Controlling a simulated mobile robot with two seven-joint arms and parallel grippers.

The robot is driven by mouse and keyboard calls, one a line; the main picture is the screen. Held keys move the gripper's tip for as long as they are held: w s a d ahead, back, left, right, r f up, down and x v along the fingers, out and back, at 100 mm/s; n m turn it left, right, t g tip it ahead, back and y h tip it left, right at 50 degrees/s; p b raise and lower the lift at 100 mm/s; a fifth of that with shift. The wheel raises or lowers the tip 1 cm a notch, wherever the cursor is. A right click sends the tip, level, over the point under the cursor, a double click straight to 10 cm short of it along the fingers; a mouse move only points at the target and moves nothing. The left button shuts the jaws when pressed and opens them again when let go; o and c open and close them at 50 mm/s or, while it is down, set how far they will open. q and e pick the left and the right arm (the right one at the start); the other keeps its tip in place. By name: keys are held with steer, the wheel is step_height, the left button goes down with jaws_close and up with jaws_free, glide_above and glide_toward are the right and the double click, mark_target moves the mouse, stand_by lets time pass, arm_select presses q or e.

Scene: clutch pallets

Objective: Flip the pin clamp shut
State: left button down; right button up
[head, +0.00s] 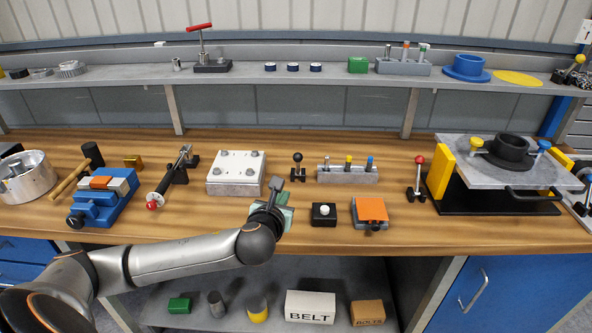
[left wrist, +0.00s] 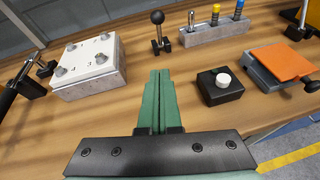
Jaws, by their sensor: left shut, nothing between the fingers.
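A small black clamp with an upright lever and black ball knob (head: 297,166) stands beside the left end of a grey pin block (head: 347,175); nothing labels it as the pin clamp. It also shows in the left wrist view as the black-knobbed lever (left wrist: 158,32), with the pin block (left wrist: 215,34) to its right. Another upright lever with a red ball (head: 418,178) stands farther right. My left gripper (head: 277,187) is shut and empty, in front of the black-knobbed clamp and apart from it. Its green fingers (left wrist: 161,85) meet in the left wrist view. My right gripper is not seen.
A white bolted plate block (head: 236,173) stands left of the gripper. A black box with a white button (head: 323,214) and an orange-topped block (head: 371,211) lie to its right. A grey plate fixture (head: 510,170) fills the bench's right end.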

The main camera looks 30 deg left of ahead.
arm_select(q)
glide_toward(298, 165)
steer(key=f, duration=0.1)
steer(key=w+a+f, duration=0.1)
steer(key=f, duration=0.1)
steer(key=w+f, duration=0.1)
steer(key=shift+a+f+b, duration=0.2)
steer(key=shift+f+b, duration=0.15)
steer(key=shift+f, duration=0.05)
steer(key=shift+w+a+r, duration=0.2)
steer(key=shift+w+r, duration=0.1)
steer(key=shift+w, duration=0.25)
steer(key=shift+w+a+r, duration=0.2)
steer(key=shift+w+r, duration=0.15)
steer(key=shift+w, duration=0.2)
steer(key=shift+w+a+r, duration=0.15)
steer(key=shift+w+r, duration=0.1)
steer(key=shift+w, duration=0.3)
steer(key=shift+w, duration=0.15)
